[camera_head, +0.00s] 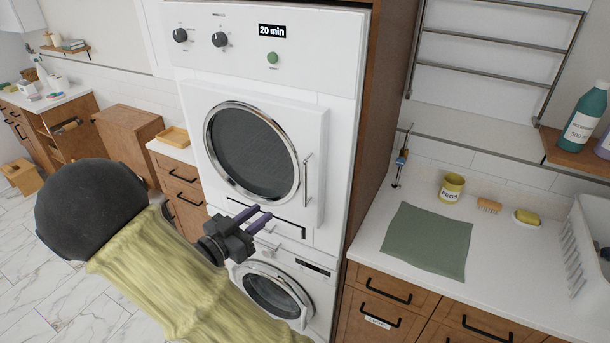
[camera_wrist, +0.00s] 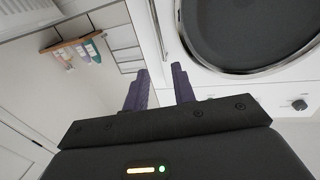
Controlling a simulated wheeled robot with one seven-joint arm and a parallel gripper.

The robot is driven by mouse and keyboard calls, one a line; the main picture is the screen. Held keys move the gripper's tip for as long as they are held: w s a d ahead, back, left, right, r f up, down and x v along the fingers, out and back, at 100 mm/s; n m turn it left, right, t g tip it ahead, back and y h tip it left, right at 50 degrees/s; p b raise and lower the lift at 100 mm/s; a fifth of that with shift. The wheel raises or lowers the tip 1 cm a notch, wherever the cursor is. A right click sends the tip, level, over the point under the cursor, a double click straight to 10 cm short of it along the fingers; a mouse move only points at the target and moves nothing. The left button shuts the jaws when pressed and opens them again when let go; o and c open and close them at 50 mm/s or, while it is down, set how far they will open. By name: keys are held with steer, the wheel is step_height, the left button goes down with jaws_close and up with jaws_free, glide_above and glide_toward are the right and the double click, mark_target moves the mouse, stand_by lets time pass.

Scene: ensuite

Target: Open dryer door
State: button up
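The dryer is the upper white machine (camera_head: 270,70), with a "20 min" display. Its square white door (camera_head: 312,125) has a round dark window in a chrome ring and looks closed. A slim vertical handle (camera_head: 307,180) runs along the door's right side. My gripper (camera_head: 264,211) is open and empty, in front of the machine, left of and lower than the handle in the head view. In the wrist view my gripper (camera_wrist: 160,69) has a clear gap between its purple fingers. The door's window (camera_wrist: 250,25) is at upper right there, and a thin bar, possibly the handle (camera_wrist: 157,28), lies beyond the fingertips.
A second front-loading machine (camera_head: 272,290) is below the dryer. A wooden side panel (camera_head: 375,120) borders it on the right. The counter (camera_head: 385,265) holds a green cloth (camera_head: 427,240), a yellow pot (camera_head: 452,187) and a white rack (camera_head: 590,240). Marble floor (camera_head: 60,300) is open at left.

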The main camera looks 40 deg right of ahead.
mark_target(304, 180)
steer(key=shift+d, duration=0.15)
steer(key=w+d+p, duration=0.1)
steer(key=d+p, duration=0.1)
steer(key=d, duration=0.3)
steer(key=w+d+p, duration=0.1)
steer(key=d+p, duration=0.1)
steer(key=d, duration=0.3)
steer(key=w+d+p, duration=0.1)
steer(key=d, duration=0.5)
steer(key=shift+w+d+r+p, duration=0.1)
steer(key=shift+p, duration=0.3)
steer(key=shift+w+d, duration=0.1)
steer(key=shift+d, duration=0.3)
jaws_close()
